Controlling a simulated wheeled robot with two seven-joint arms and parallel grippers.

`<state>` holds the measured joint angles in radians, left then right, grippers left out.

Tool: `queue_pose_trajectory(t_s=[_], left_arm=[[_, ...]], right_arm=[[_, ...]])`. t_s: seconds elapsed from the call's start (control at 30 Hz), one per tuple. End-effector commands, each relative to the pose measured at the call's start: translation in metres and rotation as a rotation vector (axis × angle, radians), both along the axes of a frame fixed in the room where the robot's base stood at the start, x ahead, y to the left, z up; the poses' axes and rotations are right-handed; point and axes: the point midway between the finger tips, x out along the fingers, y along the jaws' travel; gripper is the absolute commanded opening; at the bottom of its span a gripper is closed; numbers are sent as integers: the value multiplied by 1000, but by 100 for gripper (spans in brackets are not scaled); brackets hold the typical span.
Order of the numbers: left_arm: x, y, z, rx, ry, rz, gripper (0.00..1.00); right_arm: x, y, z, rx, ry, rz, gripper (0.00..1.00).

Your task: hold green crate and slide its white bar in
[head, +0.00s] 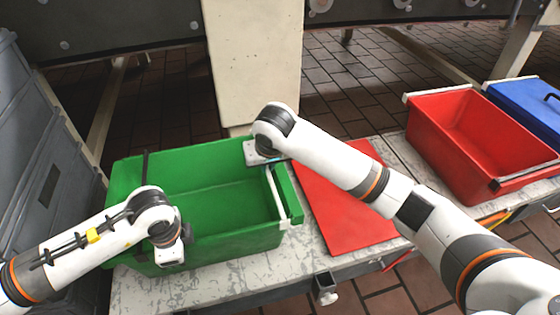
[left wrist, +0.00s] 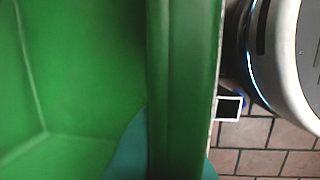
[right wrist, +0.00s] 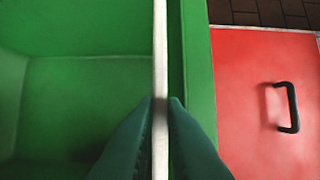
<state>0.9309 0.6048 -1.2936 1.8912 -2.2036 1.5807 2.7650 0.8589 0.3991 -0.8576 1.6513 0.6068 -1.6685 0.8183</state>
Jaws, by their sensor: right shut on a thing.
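The green crate (head: 205,185) stands on the bench, and its interior looks empty. Its white bar (head: 273,190) runs along the crate's right end, beside the green end wall (head: 289,194). My right gripper (right wrist: 160,102) is shut on the white bar, with one finger on each side of it in the right wrist view. In the head view the right wrist hides its fingertips. My left gripper (left wrist: 178,160) is at the crate's front wall. In the left wrist view its fingers lie on both sides of the green rim. I cannot tell whether they press on it.
A flat red panel (head: 345,205) with a black handle (right wrist: 289,107) lies right of the crate. A red crate (head: 450,150) and a blue one (head: 525,100) stand further right. Grey stacked bins (head: 40,150) are close on the left. A cream post (head: 253,60) rises behind.

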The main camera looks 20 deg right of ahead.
Motion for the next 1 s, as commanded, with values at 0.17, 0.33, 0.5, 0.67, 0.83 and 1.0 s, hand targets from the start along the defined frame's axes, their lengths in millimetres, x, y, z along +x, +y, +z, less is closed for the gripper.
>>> queue_pose_trajectory(t_s=[0.17, 0.33, 0.5, 0.67, 0.83, 1.0], left_arm=[[0, 0, 0, 0, 0, -1, 0], [0, 0, 0, 0, 0, -1, 0], [0, 0, 0, -1, 0, -1, 0], [0, -1, 0, -1, 0, -2, 0], [0, -1, 0, -2, 0, -2, 0], [0, -1, 0, -3, 0, -2, 0]], right_arm=[[0, 39, 0, 2, 2, 3, 0], [-1, 51, 0, 0, 1, 1, 0], [-1, 52, 0, 2, 1, 2, 0], [-1, 52, 0, 3, 0, 2, 21], [-1, 51, 0, 1, 0, 2, 33], [-1, 50, 1, 1, 0, 0, 33]])
